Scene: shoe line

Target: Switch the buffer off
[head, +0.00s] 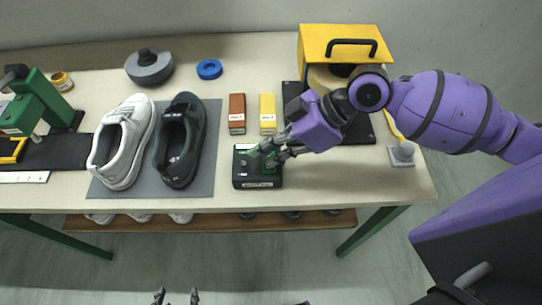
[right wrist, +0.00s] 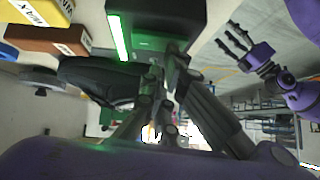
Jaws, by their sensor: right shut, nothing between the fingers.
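The yellow buffer (head: 314,40) with a black handle and a tan roller stands at the back right of the table. A black box (head: 242,181) with a green-lit top sits at the front middle. In the right wrist view the box (right wrist: 150,25) shows a bright green strip. My right gripper (head: 264,153) is shut and empty, its fingertips over the box's top; I cannot tell whether they touch it. My left gripper (head: 177,296) is at the bottom edge of the head view, away from the table. It shows with spread fingers in the right wrist view (right wrist: 236,42).
A white shoe (head: 121,145) and a black shoe (head: 180,140) lie on a grey mat (head: 215,115) left of the box. Brown (head: 237,112) and yellow (head: 268,112) small boxes stand behind it. A grey lever piece (head: 402,154) is at the right edge. A green press (head: 40,100) stands left.

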